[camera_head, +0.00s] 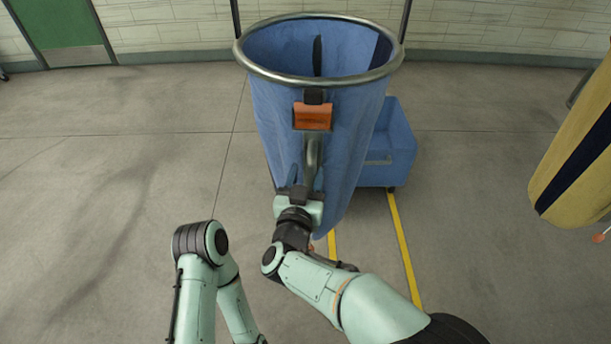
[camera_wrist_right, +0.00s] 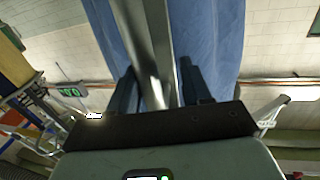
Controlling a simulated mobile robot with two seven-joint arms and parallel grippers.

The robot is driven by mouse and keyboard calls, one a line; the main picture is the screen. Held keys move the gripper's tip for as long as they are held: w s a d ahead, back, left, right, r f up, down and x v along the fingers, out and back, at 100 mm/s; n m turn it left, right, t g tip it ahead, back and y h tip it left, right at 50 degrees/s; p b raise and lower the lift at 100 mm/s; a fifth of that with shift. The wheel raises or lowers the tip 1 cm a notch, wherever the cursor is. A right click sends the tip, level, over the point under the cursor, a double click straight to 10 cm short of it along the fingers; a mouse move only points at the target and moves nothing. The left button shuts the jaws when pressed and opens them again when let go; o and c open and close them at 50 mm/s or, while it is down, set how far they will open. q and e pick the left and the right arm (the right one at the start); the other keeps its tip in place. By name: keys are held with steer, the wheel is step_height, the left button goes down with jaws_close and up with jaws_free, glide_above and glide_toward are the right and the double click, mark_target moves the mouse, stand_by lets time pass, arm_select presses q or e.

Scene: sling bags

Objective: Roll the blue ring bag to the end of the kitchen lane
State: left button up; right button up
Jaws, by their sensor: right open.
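The blue ring bag (camera_head: 275,120) hangs open-mouthed from a round metal ring in the upper middle of the head view. An orange tag (camera_head: 313,117) and a grey metal bar (camera_head: 314,158) are on its near side. My right gripper (camera_head: 300,190) is at the lower end of this bar. In the right wrist view, its two dark fingers (camera_wrist_right: 157,72) stand apart on either side of the bar (camera_wrist_right: 150,40), with the blue cloth (camera_wrist_right: 215,45) behind. The jaws are open; contact with the bar cannot be told. My left arm shows at the bottom, its gripper out of view.
Two yellow floor lines (camera_head: 403,245) run from near the bag toward me. A blue wheeled bin (camera_head: 390,140) stands just behind it, to the right. A yellow bag with a dark stripe (camera_head: 575,150) is at the right edge. The floor on the left is clear up to the wall and green door (camera_head: 62,22).

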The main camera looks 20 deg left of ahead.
steer(key=shift+a, duration=0.1)
steer(key=shift+s, duration=0.1)
stand_by(0.3)
steer(key=s+d+b, duration=0.1)
steer(key=s+d, duration=0.1)
steer(key=s, duration=1.1)
steer(key=shift+d+b, duration=0.15)
steer(key=shift+b, duration=0.2)
